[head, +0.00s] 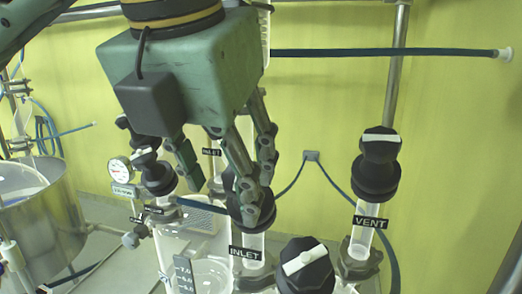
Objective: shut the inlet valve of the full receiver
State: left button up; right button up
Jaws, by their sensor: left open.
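My left gripper (226,190) comes down from the top with its fingers spread open. It is over and partly in front of a black valve (248,212) on a glass neck labelled INLET (245,254). The fingers hide much of this valve, including any handle. I cannot tell whether a finger touches it. Below left is a clear glass vessel (196,244) with scale marks; its fill level is unclear. My right gripper is not in view.
A black VENT valve (376,176) with a white handle stands at right. Another black knob with a white bar (305,268) is at the front. A pressure gauge (119,169) and black valve fittings stand left, near a steel tank (40,222). A steel post (396,70) rises behind.

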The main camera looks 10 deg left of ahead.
aim_at(235, 178)
pick_arm(q)
jog(key=w+p, duration=0.1)
jog(key=w, duration=0.2)
jog(key=shift+w+d+r, duration=0.1)
jog(key=shift+r, duration=0.05)
jog(key=shift+w+f, duration=0.25)
jog(key=shift+f+p, duration=0.25)
jog(key=shift+p, duration=0.1)
jog(key=shift+f, duration=0.15)
jog(key=c, duration=1.1)
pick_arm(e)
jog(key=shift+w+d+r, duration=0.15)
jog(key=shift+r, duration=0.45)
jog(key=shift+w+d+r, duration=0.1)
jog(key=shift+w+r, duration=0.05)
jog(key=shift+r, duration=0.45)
